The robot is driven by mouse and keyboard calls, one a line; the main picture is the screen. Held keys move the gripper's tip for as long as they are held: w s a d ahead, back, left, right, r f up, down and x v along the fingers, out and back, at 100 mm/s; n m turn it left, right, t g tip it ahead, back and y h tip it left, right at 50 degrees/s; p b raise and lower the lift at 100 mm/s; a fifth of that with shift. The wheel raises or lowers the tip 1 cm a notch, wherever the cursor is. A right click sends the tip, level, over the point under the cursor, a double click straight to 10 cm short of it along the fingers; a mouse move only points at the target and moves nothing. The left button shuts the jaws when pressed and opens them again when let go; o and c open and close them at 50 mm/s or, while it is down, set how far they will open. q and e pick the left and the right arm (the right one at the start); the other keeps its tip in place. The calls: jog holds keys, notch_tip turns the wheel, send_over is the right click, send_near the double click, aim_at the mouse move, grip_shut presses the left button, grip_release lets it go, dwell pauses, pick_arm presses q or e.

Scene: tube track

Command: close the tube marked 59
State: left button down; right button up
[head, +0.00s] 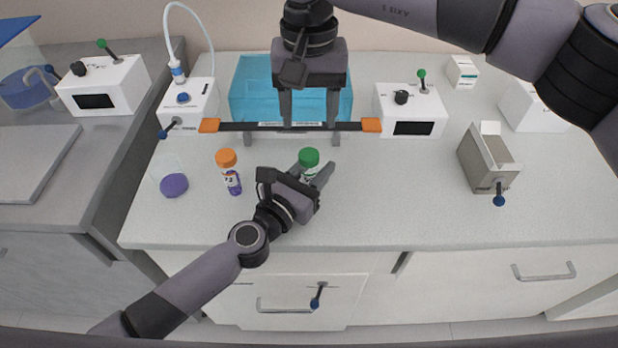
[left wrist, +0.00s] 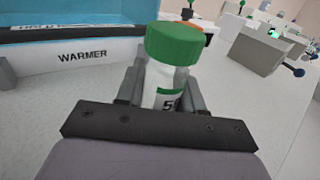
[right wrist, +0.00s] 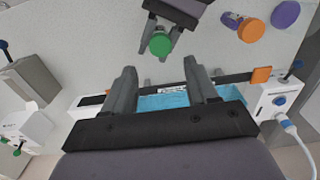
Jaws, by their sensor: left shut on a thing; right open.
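My left gripper (head: 313,178) is shut around the tube's body below the cap. My right gripper (head: 308,122) is open and empty, pointing down behind the tube, near the warmer's bar. In the right wrist view the green cap (right wrist: 160,44) lies beyond its open fingers, apart from them.
A tube with an orange cap (head: 227,158) marked 72 and a purple lid (head: 174,185) stand to the left. The blue warmer (head: 250,75) with its orange-ended bar (head: 245,126) is behind. A grey box (head: 488,160) stands at right. The counter between is clear.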

aim_at(309, 154)
jog(key=shift+f, duration=0.1)
jog(key=shift+f, duration=3.95)
grip_shut()
